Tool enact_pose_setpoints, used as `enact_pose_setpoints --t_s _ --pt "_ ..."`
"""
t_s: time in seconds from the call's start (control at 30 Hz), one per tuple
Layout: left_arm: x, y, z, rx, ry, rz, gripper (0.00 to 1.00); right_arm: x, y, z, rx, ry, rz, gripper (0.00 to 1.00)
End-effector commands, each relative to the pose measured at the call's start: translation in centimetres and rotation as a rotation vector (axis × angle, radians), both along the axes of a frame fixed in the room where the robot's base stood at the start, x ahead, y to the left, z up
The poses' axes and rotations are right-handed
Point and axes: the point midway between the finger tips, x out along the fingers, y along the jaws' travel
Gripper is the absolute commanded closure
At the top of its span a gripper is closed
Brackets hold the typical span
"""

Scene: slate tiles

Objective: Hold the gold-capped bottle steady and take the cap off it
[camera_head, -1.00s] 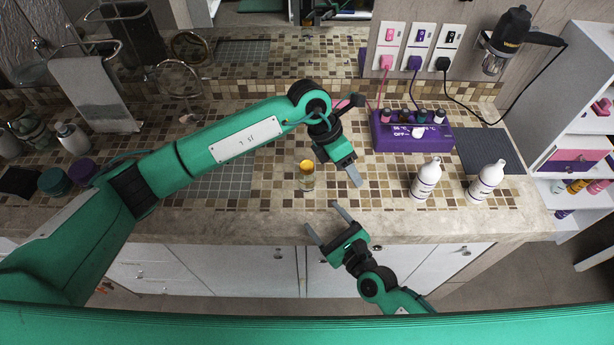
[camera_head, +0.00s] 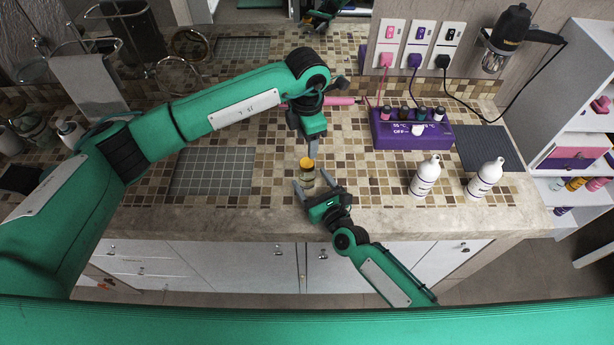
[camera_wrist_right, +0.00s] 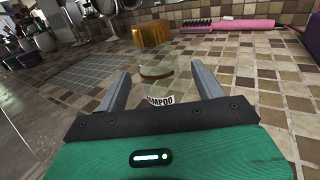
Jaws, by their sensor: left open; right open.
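The clear bottle (camera_head: 308,180) with the gold cap (camera_head: 306,163) stands upright on the tiled counter near its front edge. In the right wrist view the bottle (camera_wrist_right: 155,86) shows part of a shampoo label, and its gold cap (camera_wrist_right: 152,35) is on top. My right gripper (camera_head: 311,176) is open, with a finger on each side of the bottle; in the wrist view a gap shows between the bottle and each finger. My left gripper (camera_head: 314,147) is open and points down, just above and slightly right of the cap. Its fingers are partly hidden.
Two white bottles (camera_head: 425,177) (camera_head: 485,179) stand to the right. A purple box (camera_head: 410,131) holding small bottles and a pink brush (camera_head: 339,101) lie behind. A grey grid mat (camera_head: 213,171) lies left. Counter between gold-capped and white bottles is clear.

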Motion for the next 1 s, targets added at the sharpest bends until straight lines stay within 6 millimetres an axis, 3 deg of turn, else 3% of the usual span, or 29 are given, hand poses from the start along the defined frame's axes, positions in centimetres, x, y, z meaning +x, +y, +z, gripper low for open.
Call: enact_pose_setpoints --t_s 0.2,0.6,0.9,1.0 --pt "0.0 0.0 0.0 -0.001 0.001 0.000 0.47 2.2 1.3 0.0 0.000 -0.001 0.001 0.31" --pt "0.0 0.0 0.0 -0.001 0.001 0.000 0.47 2.7 1.5 0.0 -0.001 0.000 0.001 0.33" --pt "0.0 0.0 0.0 -0.001 0.001 0.000 0.47 2.7 1.5 0.0 -0.001 0.000 0.001 0.92" --pt "0.0 0.0 0.0 -0.001 0.001 -0.003 0.47 2.7 1.5 0.0 -0.001 0.000 0.001 1.00"
